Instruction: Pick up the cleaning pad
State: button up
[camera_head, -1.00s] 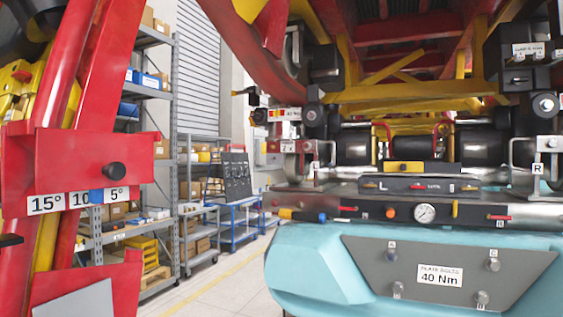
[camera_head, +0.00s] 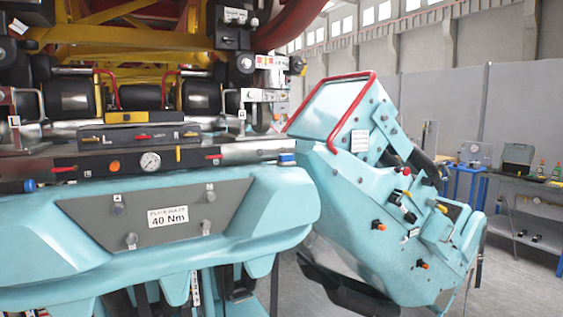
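I cannot make out a cleaning pad in the head camera view. My gripper is not in this view. A teal train front (camera_head: 60,270) fills the left and centre. It carries a grey plate (camera_head: 90,215) with several bolts and a label reading 40 Nm (camera_head: 168,216). Above it is a dark ledge with a round gauge (camera_head: 150,162), small red and yellow levers, and a blue knob (camera_head: 30,186) at its left end.
A teal unit with a red rail (camera_head: 343,138) and several knobs stands tilted right of the train. A workbench (camera_head: 530,183) at the far right holds an open dark case (camera_head: 517,155) and small bottles. Grey floor shows beside the unit, with grey partitions behind.

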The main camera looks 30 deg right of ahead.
aim_at(284, 160)
jog(key=i+l+u, duration=0.1)
jog(key=i+l, duration=0.3)
jog(key=l, duration=0.25)
jog(key=i+l+u, duration=0.15)
jog(key=i+l, duration=0.05)
jog(key=l, duration=0.1)
